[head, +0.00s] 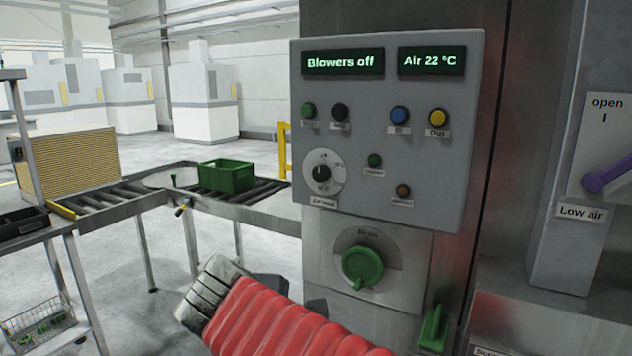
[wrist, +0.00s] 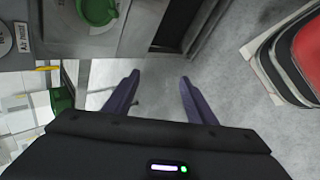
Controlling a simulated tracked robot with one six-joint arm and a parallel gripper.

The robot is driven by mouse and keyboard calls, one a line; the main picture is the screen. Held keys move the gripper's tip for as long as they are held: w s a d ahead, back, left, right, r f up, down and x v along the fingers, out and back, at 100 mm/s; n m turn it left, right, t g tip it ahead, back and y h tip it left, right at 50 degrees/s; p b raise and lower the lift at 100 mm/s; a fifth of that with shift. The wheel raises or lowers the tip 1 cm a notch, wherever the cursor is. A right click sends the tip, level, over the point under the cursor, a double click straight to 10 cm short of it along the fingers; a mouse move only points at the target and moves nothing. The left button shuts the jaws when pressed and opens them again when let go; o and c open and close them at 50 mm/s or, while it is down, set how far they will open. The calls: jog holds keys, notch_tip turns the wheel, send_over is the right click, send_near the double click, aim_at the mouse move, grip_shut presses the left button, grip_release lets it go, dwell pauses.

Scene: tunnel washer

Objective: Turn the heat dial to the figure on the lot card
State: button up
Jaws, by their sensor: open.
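A small dial with a black knob (head: 322,172) on a pale round face sits at the lower left of the grey control panel (head: 385,200). The label under it is too small to read surely. Part of a pale dial face (wrist: 4,38) shows at the left edge of the wrist view. A larger green knob (head: 362,267) is below the panel and also shows at the top of the wrist view (wrist: 97,8). My gripper (wrist: 160,78) is open and empty, its purple fingers apart over floor, clear of both dials. No lot card can be made out.
The panel displays (head: 343,62) read "Blowers off" and "Air 22 °C". Several coloured buttons sit below. A green handle (head: 435,328) is at lower right; a purple lever (head: 607,175) is at far right. A green crate (head: 227,176) stands on the roller conveyor (head: 262,192) at left.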

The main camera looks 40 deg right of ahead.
jog(key=w+d+r+n+h, duration=0.5)
jog(key=w+d+r, duration=0.1)
jog(key=d+r, duration=0.15)
jog(key=n+t+h, duration=0.2)
jog(key=n+h, duration=0.3)
jog(key=n, duration=0.2)
send_near(319, 175)
jog(key=v, duration=0.5)
jog(key=x, duration=1.3)
jog(key=shift+w+d, duration=0.1)
jog(key=shift+d, duration=0.3)
